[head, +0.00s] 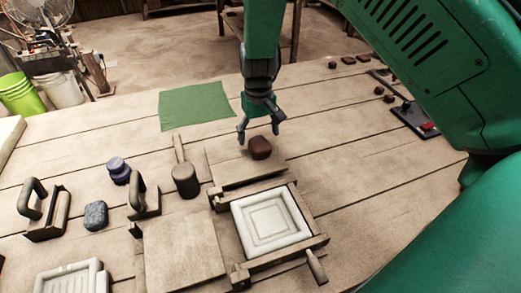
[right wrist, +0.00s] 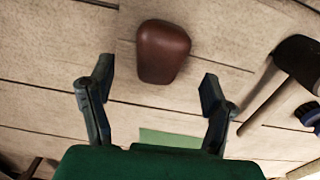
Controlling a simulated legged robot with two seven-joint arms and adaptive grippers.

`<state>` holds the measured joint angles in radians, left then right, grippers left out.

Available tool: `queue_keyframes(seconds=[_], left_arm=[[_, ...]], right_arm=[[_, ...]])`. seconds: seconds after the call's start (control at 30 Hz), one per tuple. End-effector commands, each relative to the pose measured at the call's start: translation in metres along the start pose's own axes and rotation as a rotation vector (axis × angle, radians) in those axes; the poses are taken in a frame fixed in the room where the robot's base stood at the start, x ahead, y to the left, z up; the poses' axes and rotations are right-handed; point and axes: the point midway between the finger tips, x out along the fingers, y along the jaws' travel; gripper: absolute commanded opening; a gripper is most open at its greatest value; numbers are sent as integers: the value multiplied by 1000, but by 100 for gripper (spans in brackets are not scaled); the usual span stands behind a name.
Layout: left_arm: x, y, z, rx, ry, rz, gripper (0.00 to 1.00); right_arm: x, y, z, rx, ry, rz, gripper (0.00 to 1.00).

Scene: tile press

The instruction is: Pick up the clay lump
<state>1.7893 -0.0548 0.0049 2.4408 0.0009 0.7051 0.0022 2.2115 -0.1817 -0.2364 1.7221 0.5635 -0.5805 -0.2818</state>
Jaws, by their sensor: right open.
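The clay lump (head: 260,148) is a reddish-brown rounded block on the wooden table, just behind the tile press. My right gripper (head: 259,132) hangs from above, its two fingers spread, close to the lump on its far side. In the right wrist view, the lump (right wrist: 163,51) lies beyond the gap between the open fingertips of the right gripper (right wrist: 157,88), and nothing is between them. I cannot tell the exact height of the fingers over the lump. My left gripper is not in view.
The wooden press with a pale square tile mould (head: 270,222) stands in front of the lump. A wooden mallet (head: 185,180) lies left of it. A green cloth (head: 195,104) lies behind. Wooden handled tools (head: 45,224) and a dark grey stone-like block (head: 96,215) are at the left.

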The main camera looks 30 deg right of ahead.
Motion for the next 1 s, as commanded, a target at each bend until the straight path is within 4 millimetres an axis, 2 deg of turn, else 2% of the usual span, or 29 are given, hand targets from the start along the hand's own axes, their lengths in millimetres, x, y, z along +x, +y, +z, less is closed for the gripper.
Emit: queue_keyframes(seconds=[0.23,0.33,0.5,0.53,0.57,0.7,1.0], left_arm=[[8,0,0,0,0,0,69],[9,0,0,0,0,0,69],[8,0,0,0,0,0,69],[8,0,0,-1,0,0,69],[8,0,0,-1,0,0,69],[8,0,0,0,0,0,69],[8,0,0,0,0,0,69]], right_arm=[[38,4,5,-1,-4,3,72],[45,5,5,-1,-1,2,72],[45,5,4,-1,0,0,72],[45,6,4,-1,0,0,69],[45,6,4,-1,0,0,58],[45,6,4,-1,-1,0,9],[43,6,4,-1,-1,1,8]])
